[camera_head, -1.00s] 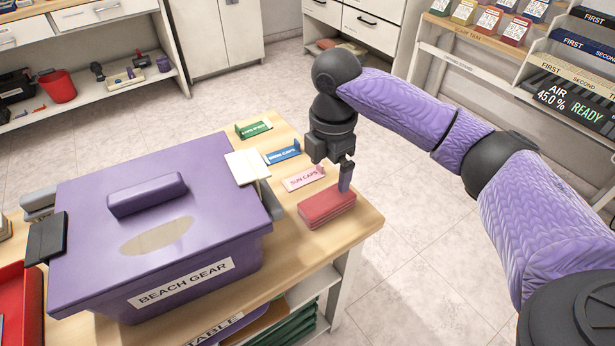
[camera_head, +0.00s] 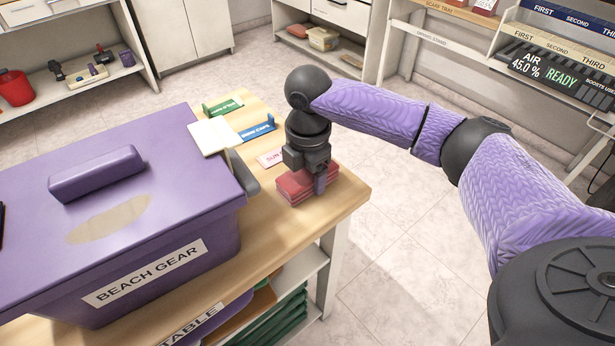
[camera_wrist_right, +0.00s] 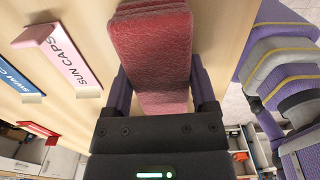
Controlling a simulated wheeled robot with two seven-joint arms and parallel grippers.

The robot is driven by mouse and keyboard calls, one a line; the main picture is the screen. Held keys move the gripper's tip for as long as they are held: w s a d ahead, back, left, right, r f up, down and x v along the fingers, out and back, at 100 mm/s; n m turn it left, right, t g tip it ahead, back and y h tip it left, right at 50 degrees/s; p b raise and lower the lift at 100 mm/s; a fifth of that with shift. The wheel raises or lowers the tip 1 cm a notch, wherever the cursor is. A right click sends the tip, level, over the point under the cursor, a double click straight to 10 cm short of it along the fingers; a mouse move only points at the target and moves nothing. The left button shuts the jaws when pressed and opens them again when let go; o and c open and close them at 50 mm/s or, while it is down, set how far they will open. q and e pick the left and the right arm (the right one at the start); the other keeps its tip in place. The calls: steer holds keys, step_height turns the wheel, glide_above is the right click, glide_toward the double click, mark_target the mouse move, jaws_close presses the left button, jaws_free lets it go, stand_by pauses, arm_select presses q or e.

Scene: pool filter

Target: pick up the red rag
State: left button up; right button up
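The red rag (camera_head: 290,188) is a folded, layered stack on the wooden table near its right front corner. It also shows in the right wrist view (camera_wrist_right: 152,55), lengthwise between my fingers. My right gripper (camera_head: 307,180) points down over the rag, with one finger in front of it. In the right wrist view its two purple fingers (camera_wrist_right: 160,88) are spread, one along each long side of the rag. I cannot tell whether they touch it. My left gripper is out of view.
A purple "BEACH GEAR" box (camera_head: 215,240) fills the table left of the rag. A pink "SUN CAPS" sign (camera_wrist_right: 65,55) stands beside the gripper, with a blue sign (camera_head: 257,128) and a green sign (camera_head: 223,108) farther back. Open floor lies to the right.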

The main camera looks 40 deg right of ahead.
steer(key=c, duration=0.6)
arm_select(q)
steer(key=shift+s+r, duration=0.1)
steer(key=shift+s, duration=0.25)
arm_select(e)
step_height(320, 180, up, 10)
steer(key=p, duration=0.5)
steer(key=shift+f, duration=0.25)
steer(key=shift+r, duration=0.3)
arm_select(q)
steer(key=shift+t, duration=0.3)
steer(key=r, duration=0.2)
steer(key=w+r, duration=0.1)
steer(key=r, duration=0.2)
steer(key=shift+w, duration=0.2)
